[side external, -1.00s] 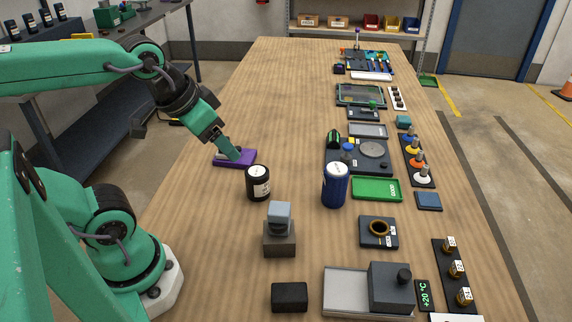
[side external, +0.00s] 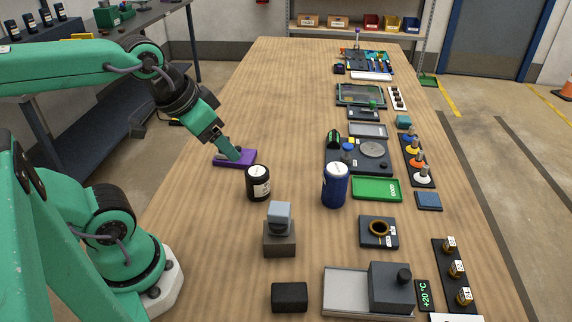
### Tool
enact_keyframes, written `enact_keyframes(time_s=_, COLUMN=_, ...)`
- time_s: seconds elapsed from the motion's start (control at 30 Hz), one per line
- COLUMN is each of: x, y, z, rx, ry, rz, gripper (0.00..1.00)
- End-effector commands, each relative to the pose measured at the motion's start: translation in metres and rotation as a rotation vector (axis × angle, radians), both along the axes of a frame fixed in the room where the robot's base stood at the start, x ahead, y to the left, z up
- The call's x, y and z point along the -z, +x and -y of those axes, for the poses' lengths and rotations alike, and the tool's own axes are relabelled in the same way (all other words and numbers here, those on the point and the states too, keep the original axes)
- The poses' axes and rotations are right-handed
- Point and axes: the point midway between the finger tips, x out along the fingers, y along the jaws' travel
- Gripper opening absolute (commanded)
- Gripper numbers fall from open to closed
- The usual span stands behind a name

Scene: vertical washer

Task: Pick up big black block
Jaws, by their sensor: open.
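A black block (side external: 289,297) lies by itself on the table near the front edge of the picture. A larger dark grey block with a round black knob (side external: 390,288) stands on a light tray to its right; I cannot tell which of the two the task names. My gripper (side external: 232,155) is open, pointing down at the purple pad on the left side of the table. It is well behind and to the left of the black block, apart from it. Its fingertips are small in this view, and the pad's middle is partly hidden by them.
A black jar (side external: 258,183) stands just in front of the purple pad (side external: 240,160). A grey block stand (side external: 279,238) and a blue can (side external: 334,185) stand between my gripper and the front. Several trays and fixtures line the right side. The table's middle back is clear.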

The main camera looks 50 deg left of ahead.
Motion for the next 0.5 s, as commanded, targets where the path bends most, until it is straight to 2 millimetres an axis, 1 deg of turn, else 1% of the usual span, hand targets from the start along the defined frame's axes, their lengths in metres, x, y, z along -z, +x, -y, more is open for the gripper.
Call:
enact_keyframes(time_s=0.17, x=0.001, y=0.002, z=0.003, rx=0.011, ry=-0.001, rz=-0.008, gripper=0.66)
enact_keyframes(time_s=0.27, x=0.005, y=0.006, z=0.008, rx=0.03, ry=-0.002, rz=-0.025, gripper=0.66)
enact_keyframes(time_s=0.37, x=0.011, y=0.011, z=0.018, rx=0.065, ry=-0.004, rz=-0.05, gripper=0.66)
enact_keyframes(time_s=0.5, x=0.023, y=0.021, z=0.038, rx=0.132, ry=-0.002, rz=-0.104, gripper=0.66)
